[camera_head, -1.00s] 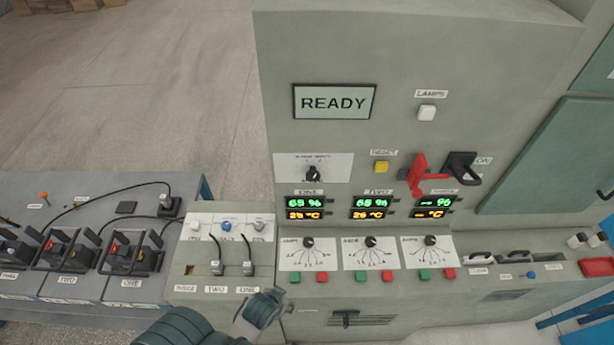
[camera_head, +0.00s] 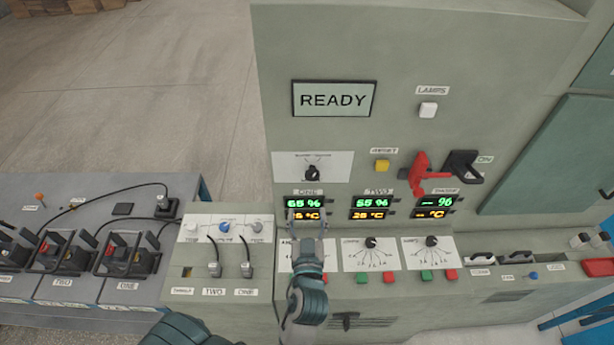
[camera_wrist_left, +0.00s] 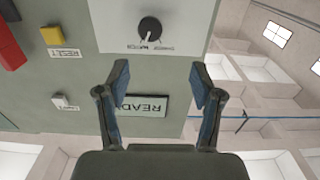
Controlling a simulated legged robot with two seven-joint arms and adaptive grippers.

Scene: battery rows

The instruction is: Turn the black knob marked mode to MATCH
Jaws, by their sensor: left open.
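A black knob (camera_head: 312,173) sits on a white plate (camera_head: 340,166) below the READY screen. Its lettering is too small to read in the head view. In the left wrist view, which is upside down, the black knob (camera_wrist_left: 150,29) is at the top, with a light pointer line toward the small lettering. My left gripper (camera_head: 308,217) is open and empty, below the knob and in front of the left-hand readout. In the left wrist view its fingers (camera_wrist_left: 160,78) are spread apart and do not touch the knob. My right gripper is not in view.
A red lever (camera_head: 418,174) and a yellow button (camera_head: 382,166) are right of the plate. Below are lit readouts (camera_head: 370,202) and several smaller black knobs (camera_head: 371,242) with green and red buttons. Battery units (camera_head: 125,255) stand on the bench at left.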

